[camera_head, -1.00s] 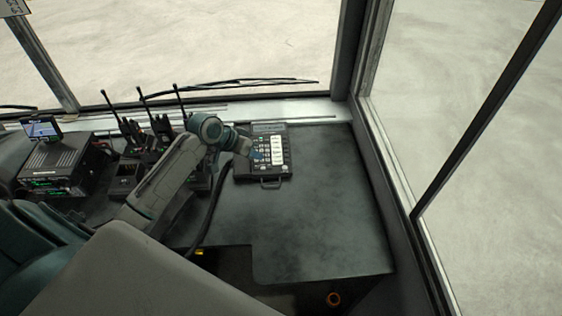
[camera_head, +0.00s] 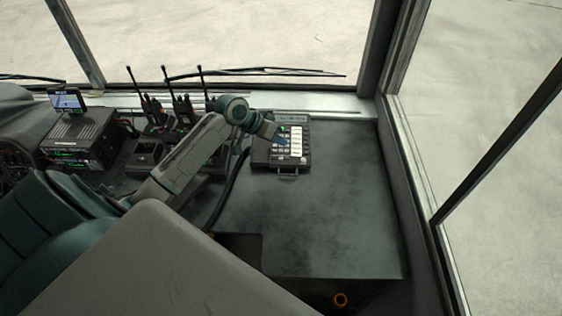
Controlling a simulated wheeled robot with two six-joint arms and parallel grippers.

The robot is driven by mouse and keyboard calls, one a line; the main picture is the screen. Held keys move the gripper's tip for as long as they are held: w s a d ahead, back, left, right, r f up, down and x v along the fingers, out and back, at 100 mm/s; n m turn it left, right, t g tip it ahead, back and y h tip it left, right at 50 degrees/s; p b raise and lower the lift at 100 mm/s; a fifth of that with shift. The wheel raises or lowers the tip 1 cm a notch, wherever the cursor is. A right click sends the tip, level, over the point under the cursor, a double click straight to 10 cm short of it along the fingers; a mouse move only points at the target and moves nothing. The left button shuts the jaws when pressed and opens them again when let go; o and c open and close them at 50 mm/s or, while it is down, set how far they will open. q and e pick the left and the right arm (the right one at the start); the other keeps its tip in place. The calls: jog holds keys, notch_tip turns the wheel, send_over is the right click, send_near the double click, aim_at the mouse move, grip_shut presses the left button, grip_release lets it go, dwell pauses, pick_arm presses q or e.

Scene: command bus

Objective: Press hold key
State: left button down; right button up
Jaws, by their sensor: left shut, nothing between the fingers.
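The desk phone (camera_head: 291,171) is a dark unit with a small display along its back edge and rows of pale keys. It lies on the dark dashboard shelf (camera_head: 330,220). A column of larger white keys (camera_head: 297,139) runs down its right half. The hold key cannot be told apart at this size. My left gripper (camera_head: 280,141) is shut and empty, with its tip over the keypad, close to the keys. Whether it touches a key cannot be told. It hides part of the phone's upper left. My right gripper is not in view.
Several handheld radios (camera_head: 183,109) with upright antennas stand in chargers left of the phone. A radio unit (camera_head: 82,138) with a small screen (camera_head: 67,101) on top stands further left. A black cable (camera_head: 232,185) runs beside the phone. The shelf right of the phone is clear.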

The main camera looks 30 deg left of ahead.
pick_arm(q)
jog(key=b, duration=0.4)
send_over(281, 159)
jog(key=s, duration=0.1)
notch_tip(281, 159, down, 4)
jog(key=shift+a+f, duration=0.1)
jog(key=shift+f, duration=0.05)
jog(key=shift+w+f, duration=0.1)
jog(key=shift+f, duration=0.6)
jog(key=shift+a+f+b, duration=0.1)
jog(key=shift+f+b, duration=0.2)
jog(key=shift+f, duration=0.1)
jog(key=shift+f, duration=0.15)
dwell(0.4)
jog(key=shift+f, duration=0.25)
